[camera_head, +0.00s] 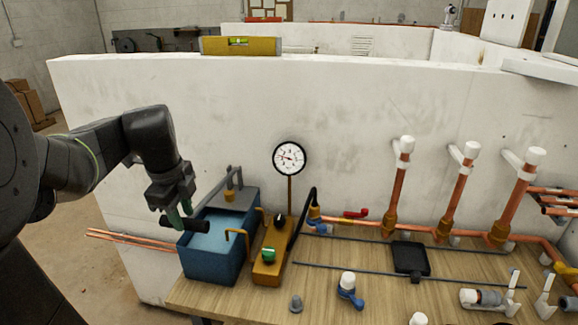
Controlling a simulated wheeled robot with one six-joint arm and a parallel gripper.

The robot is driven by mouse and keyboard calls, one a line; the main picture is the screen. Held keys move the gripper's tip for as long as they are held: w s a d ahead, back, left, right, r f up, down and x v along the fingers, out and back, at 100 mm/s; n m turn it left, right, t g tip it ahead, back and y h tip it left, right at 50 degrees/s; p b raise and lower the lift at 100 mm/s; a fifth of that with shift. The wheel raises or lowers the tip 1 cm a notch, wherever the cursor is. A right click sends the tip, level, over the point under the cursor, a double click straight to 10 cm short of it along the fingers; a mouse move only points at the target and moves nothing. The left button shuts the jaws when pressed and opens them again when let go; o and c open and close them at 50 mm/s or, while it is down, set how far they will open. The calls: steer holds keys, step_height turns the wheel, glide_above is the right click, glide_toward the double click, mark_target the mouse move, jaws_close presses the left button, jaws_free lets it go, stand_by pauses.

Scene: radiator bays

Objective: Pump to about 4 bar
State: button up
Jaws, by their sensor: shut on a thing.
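The test pump has a blue water tank (212,262) at the left end of the wooden bench. An orange valve block (268,268) with a green knob (268,255) and a black knob (280,219) stands to its right. A round white pressure gauge (289,158) rises from the block on a thin stem. Its needle seems to point left, but the figures are too small to read. My gripper (177,218) is shut on the black pump handle (199,226), low over the tank's left side. The handle's lever is mostly hidden.
A black hose (300,220) runs from the block to the copper pipework. Three white-capped copper risers (400,183) stand along the white wall. Loose fittings and a black tray (410,258) lie on the right of the bench (340,250). Copper pipes (130,241) lie left of the tank.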

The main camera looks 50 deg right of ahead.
steer(key=shift+f+h+b, duration=0.4)
steer(key=shift+f+b, duration=0.55)
steer(key=shift+b, duration=0.2)
steer(key=shift+o, duration=0.6)
step_height(320, 180, down, 4)
steer(key=b, duration=0.2)
steer(key=h+b, duration=0.1)
steer(key=b, duration=0.2)
steer(key=shift+a+r+t, duration=0.1)
steer(key=shift+r+t, duration=0.15)
steer(key=shift+t, duration=0.15)
steer(key=shift+o, duration=0.2)
steer(key=r+p, duration=0.2)
steer(key=p, duration=0.1)
steer(key=shift+d+r+y+p, duration=0.2)
steer(key=shift+r+y+p, duration=0.1)
steer(key=shift+r, duration=0.1)
steer(key=r+p, duration=0.1)
steer(key=p, duration=0.1)
steer(key=r+p, duration=0.1)
steer(key=p, duration=0.1)
steer(key=shift+w+d+r+g+y+p, duration=0.2)
steer(key=shift+r+g+y+p, duration=0.1)
steer(key=shift+y, duration=0.1)
steer(key=shift+f, duration=0.1)
steer(key=shift+c, duration=0.2)
